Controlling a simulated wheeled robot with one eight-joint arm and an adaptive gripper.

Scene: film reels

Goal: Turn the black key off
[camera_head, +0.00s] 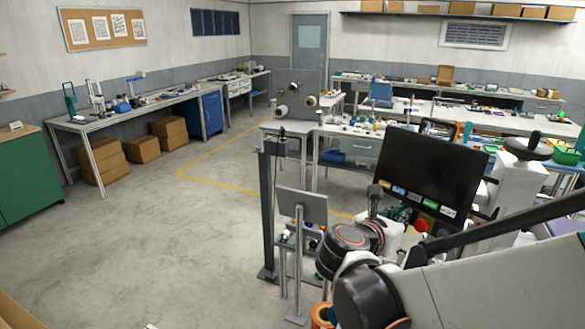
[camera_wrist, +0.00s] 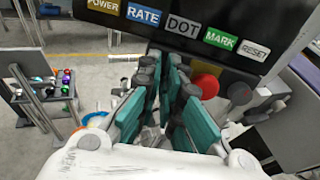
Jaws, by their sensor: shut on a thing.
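A dark screen panel (camera_head: 432,165) stands over a row of labels, POWER, RATE, DOT, MARK and RESET, which shows large in the wrist view (camera_wrist: 183,25). A red round button (camera_wrist: 205,86) sits below the DOT and MARK labels, with a dark knob (camera_wrist: 240,92) to its right. My gripper (camera_wrist: 165,75) has teal-padded fingers that reach in below the RATE and DOT labels. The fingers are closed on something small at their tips. The black key is not clearly visible; the fingers hide that spot.
A small stand with coloured buttons (camera_wrist: 66,82) is at the left in the wrist view. A workbench (camera_head: 340,135) with parts stands behind the panel. Open concrete floor (camera_head: 150,240) lies to the left.

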